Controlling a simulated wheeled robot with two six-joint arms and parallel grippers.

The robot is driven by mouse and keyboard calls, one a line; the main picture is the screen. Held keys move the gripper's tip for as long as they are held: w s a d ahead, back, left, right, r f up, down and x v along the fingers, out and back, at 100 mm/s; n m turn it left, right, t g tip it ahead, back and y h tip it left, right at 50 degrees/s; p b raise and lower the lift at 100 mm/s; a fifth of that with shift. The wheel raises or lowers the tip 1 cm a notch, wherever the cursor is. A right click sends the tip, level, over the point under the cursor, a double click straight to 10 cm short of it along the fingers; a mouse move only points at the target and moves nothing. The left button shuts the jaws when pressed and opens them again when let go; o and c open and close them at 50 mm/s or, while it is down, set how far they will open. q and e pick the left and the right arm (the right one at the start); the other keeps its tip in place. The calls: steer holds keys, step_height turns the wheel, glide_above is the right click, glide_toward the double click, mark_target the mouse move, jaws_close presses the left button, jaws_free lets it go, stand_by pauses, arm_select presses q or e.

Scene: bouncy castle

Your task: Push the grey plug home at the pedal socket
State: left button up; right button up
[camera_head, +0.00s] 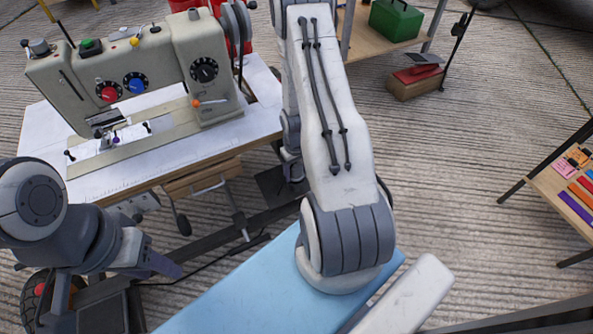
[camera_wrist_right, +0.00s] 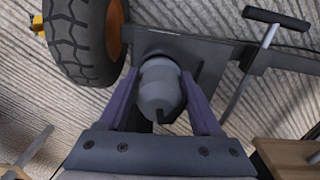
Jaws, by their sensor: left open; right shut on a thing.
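In the right wrist view, my right gripper (camera_wrist_right: 160,100) has its two purple fingers shut on the rounded grey plug (camera_wrist_right: 158,84). A small dark stub sits at the plug's near end. The plug's far end meets or overlaps a dark plate (camera_wrist_right: 207,62), likely the pedal socket's mount. The socket opening is hidden, so I cannot tell how deep the plug sits. In the head view, my right arm covers its own gripper and the plug. A dark plate (camera_head: 272,188) shows beside that arm. My left gripper (camera_head: 152,266) is open and empty, low at the left.
A sewing machine (camera_head: 150,75) stands on a white-topped table (camera_head: 190,160). A black tyre (camera_wrist_right: 82,38) is close left of the plug. A T-handled lever (camera_wrist_right: 262,48) stands right. A shelf with a green box (camera_head: 396,20) is behind.

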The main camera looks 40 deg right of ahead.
steer(key=shift+r+p, duration=1.3)
steer(key=shift+r, duration=0.1)
steer(key=shift+f+b, duration=1.7)
steer(key=shift+f, duration=0.2)
stand_by(1.4)
steer(key=o, duration=1.5)
steer(key=shift+o, duration=0.2)
step_height(320, 180, up, 10)
steer(key=p, duration=0.6)
steer(key=shift+f, duration=0.15)
steer(key=shift+r+p, duration=0.35)
steer(key=shift+r, duration=0.1)
